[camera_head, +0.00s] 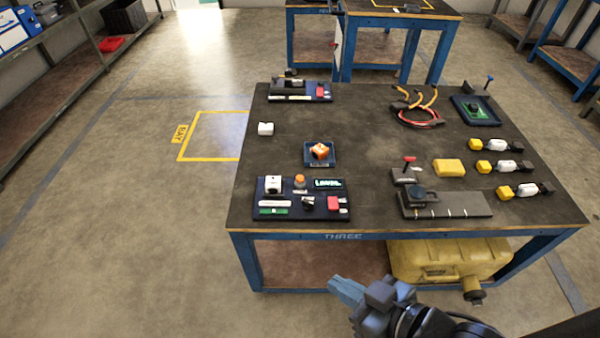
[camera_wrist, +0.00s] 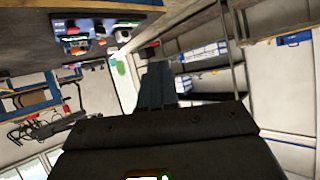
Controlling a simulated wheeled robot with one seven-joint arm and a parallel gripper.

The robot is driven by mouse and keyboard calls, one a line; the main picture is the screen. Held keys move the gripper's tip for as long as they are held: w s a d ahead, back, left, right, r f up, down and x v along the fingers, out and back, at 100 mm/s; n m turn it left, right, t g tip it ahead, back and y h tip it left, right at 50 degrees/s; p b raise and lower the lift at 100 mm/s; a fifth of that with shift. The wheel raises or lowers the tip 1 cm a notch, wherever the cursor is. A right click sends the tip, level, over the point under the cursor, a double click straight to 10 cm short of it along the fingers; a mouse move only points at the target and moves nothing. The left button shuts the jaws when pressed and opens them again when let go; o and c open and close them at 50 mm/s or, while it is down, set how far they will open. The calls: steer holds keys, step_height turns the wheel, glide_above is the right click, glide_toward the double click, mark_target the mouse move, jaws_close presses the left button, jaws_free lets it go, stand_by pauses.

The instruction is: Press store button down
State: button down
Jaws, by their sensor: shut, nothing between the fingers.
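A dark control panel (camera_head: 284,211) lies at the front left of the table in the head view. It carries a red button-like block (camera_head: 333,203), an orange knob (camera_head: 299,180), a white block (camera_head: 272,184), a black knob (camera_head: 308,202) and a small lit display (camera_head: 328,184). The labels are too small to tell which part is the store button. My gripper (camera_head: 340,287) is shut and empty, in front of the table's front edge and below its top, apart from the panel. In the wrist view my shut fingers (camera_wrist: 156,82) show in the middle, and a panel with coloured parts appears at upper left.
The table (camera_head: 365,150) also holds a blue tray (camera_head: 320,154) with an orange part, a grey fixture (camera_head: 445,204), a yellow block (camera_head: 449,167), cables (camera_head: 420,112) and several yellow-and-white connectors at the right. A yellow case (camera_head: 440,258) sits underneath. The floor at left is clear.

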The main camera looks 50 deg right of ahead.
steer(key=w+d+f+m+g, duration=0.2)
steer(key=w+d+f+g, duration=0.15)
steer(key=w+f, duration=0.5)
step_height(320, 180, up, 10)
steer(key=m+g+h+b, duration=0.1)
steer(key=m+g+b, duration=0.1)
steer(key=m+g, duration=0.45)
glide_above(300, 177)
steer(key=s+a, duration=0.2)
steer(key=a, duration=0.1)
steer(key=shift+s+n, duration=0.15)
steer(key=shift+n, duration=0.1)
steer(key=x, duration=1.2)
steer(key=shift+s+f+b, duration=0.25)
steer(key=shift+f+b, duration=0.1)
steer(key=shift+f, duration=0.7)
